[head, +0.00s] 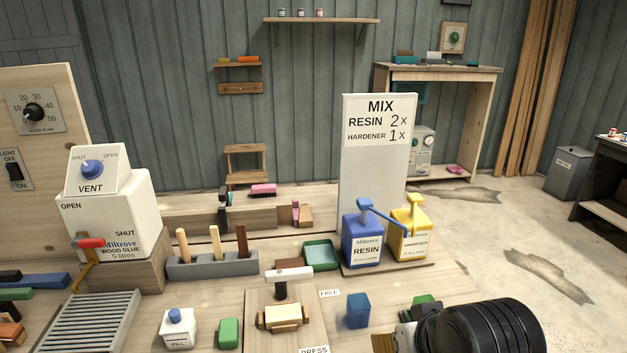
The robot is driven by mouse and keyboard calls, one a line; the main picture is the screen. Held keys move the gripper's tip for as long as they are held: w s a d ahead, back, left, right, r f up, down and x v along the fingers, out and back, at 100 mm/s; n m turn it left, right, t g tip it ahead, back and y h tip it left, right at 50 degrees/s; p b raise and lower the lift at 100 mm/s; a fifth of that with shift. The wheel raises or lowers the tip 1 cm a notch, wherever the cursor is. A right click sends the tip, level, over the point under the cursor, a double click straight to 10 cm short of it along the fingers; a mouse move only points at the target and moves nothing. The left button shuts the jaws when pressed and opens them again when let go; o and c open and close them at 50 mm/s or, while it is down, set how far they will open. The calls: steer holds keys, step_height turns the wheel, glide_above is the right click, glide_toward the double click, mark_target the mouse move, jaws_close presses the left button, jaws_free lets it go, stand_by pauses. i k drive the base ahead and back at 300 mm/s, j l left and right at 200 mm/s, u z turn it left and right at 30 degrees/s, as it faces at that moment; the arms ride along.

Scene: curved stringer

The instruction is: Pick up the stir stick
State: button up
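A grey rack (212,268) stands on the bench left of centre and holds three upright sticks in a row. The middle one is a pale, flat wooden stick (216,241) and looks most like a stir stick. To its left is an orange-brown rounded stick (182,245), and to its right a dark brown one (242,242). Their lower ends are hidden in the rack. Part of my black arm shows at the lower right, well away from the rack. My gripper's fingers do not show.
Right of the rack lie a green tray (321,255), a blue RESIN container (362,241) and a yellow hardener container (410,233). A white-handled press (287,277) stands in front. A wood glue box (112,230) is at left.

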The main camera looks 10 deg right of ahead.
mark_target(216, 239)
steer(key=i+l+z, duration=0.1)
steer(key=z, duration=0.3)
steer(key=l+u, duration=0.1)
steer(key=u, duration=1.3)
